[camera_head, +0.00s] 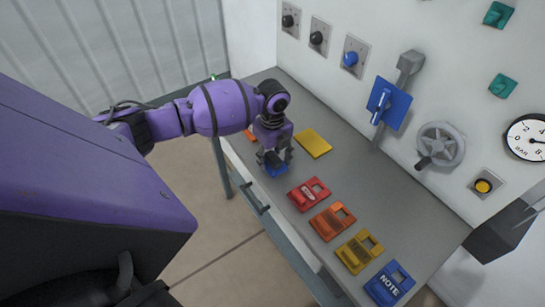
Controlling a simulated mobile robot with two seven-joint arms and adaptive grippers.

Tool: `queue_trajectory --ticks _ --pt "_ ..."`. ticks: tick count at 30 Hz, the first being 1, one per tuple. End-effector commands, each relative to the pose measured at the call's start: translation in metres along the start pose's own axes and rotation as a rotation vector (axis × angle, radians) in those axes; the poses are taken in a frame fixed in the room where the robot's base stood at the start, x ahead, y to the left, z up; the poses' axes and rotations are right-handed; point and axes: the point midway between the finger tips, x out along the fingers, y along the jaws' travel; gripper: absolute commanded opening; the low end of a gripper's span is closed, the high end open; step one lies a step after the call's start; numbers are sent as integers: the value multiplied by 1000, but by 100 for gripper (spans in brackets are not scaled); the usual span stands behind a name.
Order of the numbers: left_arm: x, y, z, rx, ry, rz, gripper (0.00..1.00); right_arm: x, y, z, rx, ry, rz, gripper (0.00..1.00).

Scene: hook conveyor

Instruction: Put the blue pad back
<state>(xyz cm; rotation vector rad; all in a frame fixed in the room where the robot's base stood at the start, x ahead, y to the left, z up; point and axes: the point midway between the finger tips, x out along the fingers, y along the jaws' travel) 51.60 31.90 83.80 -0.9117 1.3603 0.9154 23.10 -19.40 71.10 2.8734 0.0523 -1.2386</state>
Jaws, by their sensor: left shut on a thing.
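My left gripper (276,158) points down over the grey bench near its front edge. It is shut on a small blue pad (275,170), which shows below the fingers and is partly hidden by them. I cannot tell whether the pad touches the bench top. A blue holder marked NOTE (388,285) with an open window lies at the near right end of the row of holders. My right gripper is not in view.
Red (309,194), orange (332,221) and yellow (358,251) holders lie in a row on the bench (405,215). A flat yellow pad (313,142) lies behind the gripper. A blue lever plate (388,104) and a handwheel (440,146) are on the wall.

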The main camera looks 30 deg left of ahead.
Motion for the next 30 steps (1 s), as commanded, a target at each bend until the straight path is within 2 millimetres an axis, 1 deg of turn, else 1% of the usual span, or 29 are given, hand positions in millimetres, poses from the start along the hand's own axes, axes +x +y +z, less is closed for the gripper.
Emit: queue_trajectory --ticks 2,3,6,16,19,23,30 --pt "1 0 0 0 0 1 30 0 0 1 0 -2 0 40" --pt "1 0 0 0 0 1 56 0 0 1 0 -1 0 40" --pt "1 0 0 0 0 0 69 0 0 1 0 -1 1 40" --pt "-2 0 0 0 -1 -1 70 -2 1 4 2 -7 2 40" --pt "-9 -1 1 0 -1 -3 70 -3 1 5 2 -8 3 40" --pt "-31 -1 1 1 -3 -5 70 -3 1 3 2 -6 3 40" --pt "-83 -1 1 0 -3 -3 70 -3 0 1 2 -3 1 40"
